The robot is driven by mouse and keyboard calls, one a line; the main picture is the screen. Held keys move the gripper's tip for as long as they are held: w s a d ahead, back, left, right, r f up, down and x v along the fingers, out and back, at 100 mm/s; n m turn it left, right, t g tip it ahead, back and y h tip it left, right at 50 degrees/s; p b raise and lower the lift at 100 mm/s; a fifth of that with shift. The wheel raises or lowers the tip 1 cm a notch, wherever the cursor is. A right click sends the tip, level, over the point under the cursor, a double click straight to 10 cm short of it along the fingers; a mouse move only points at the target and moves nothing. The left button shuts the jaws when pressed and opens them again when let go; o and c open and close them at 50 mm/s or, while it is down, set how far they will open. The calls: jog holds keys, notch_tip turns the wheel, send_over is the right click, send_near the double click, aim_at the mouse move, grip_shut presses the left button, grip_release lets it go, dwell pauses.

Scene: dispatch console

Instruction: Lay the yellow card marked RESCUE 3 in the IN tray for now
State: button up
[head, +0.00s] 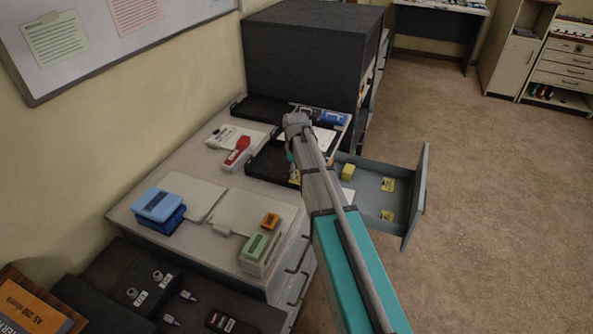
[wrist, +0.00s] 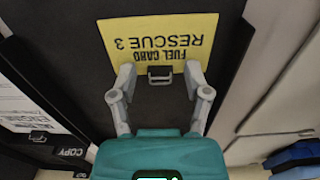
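The yellow card (wrist: 160,38) reads FUEL CARD RESCUE 3, upside down in the wrist view. It lies on the dark floor of a black tray (wrist: 60,30), with a small black clip (wrist: 160,77) at its near edge. My gripper (wrist: 158,82) is right at that edge, its two fingers apart on either side of the clip, with gaps showing. In the head view the black tray (head: 262,167) is on the desk, and my arm hides most of the gripper and the card. I cannot read an IN label.
A grey drawer (head: 418,190) stands open on the right, holding a yellow block (head: 347,172) and small yellow cards (head: 388,184). Another black tray (head: 262,108) is behind. A COPY label (wrist: 71,153) shows nearby.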

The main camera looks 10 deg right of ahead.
aim_at(296, 170)
jog(key=shift+r, duration=0.2)
dwell(0.3)
notch_tip(296, 170, up, 12)
jog(key=p, duration=1.2)
dwell(0.7)
jog(key=s+a+m, duration=0.3)
jog(key=s+m, duration=0.7)
jog(key=s, duration=1.3)
jog(key=shift+m, duration=0.4)
jog(key=shift+s, duration=0.1)
